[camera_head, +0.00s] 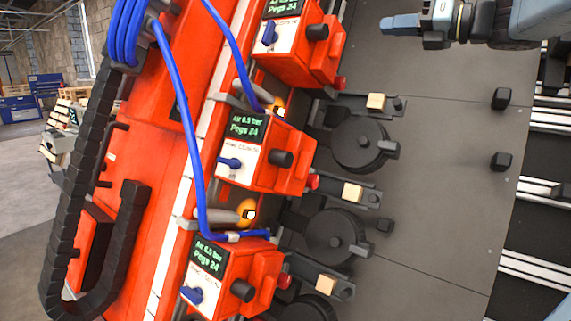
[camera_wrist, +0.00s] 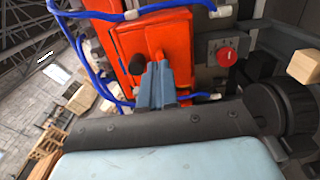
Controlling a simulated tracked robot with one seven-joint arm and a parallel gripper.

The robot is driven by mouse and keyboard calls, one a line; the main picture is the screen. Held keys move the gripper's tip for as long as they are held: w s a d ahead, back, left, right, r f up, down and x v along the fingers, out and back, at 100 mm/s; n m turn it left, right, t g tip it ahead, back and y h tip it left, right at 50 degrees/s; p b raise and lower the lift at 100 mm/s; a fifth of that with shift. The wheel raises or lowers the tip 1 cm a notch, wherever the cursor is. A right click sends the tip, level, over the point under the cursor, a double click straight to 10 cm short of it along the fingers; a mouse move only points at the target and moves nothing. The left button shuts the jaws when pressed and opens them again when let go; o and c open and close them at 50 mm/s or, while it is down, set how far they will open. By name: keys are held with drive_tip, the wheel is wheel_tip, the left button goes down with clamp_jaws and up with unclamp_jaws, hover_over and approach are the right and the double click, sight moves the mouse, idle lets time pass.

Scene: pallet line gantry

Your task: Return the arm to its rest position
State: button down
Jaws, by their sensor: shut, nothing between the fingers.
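My arm (camera_head: 535,20) comes in from the top right corner of the head view. My gripper (camera_head: 390,24) points left there, with blue-grey fingers above the dark plate and to the right of the red units. In the wrist view my gripper (camera_wrist: 157,68) is shut, its fingers together with nothing between them. A red unit (camera_wrist: 180,35) with a black knob (camera_wrist: 137,63) shows behind the fingers. I cannot tell the exact distance between them.
Red control units (camera_head: 262,155) with blue hoses (camera_head: 180,100) line the orange-red beam. Black round clamps (camera_head: 358,143) and wooden blocks (camera_head: 352,191) sit beside them. The dark plate (camera_head: 440,200) is mostly clear, with small black blocks (camera_head: 501,161) near its right edge.

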drive_tip(key=s+a+f+n+g+h, duration=0.2)
drive_tip(key=s+f+n+h, duration=0.1)
drive_tip(key=s+f+n, duration=0.5)
drive_tip(key=s+a+f+n+g+h, duration=0.35)
drive_tip(key=f+n, duration=0.25)
drive_tip(key=f, duration=0.5)
drive_tip(key=s+d+f+n+h, duration=0.3)
drive_tip(key=f+n, duration=0.3)
drive_tip(key=n, duration=0.2)
drive_tip(key=s+d+f+n+h, duration=0.4)
drive_tip(key=s+f+n+h, duration=0.1)
drive_tip(key=n, duration=0.3)
drive_tip(key=shift+s+f+n, duration=0.4)
drive_tip(key=shift+s+f, duration=0.15)
drive_tip(key=shift+f, duration=0.35)
drive_tip(key=shift+t, duration=0.25)
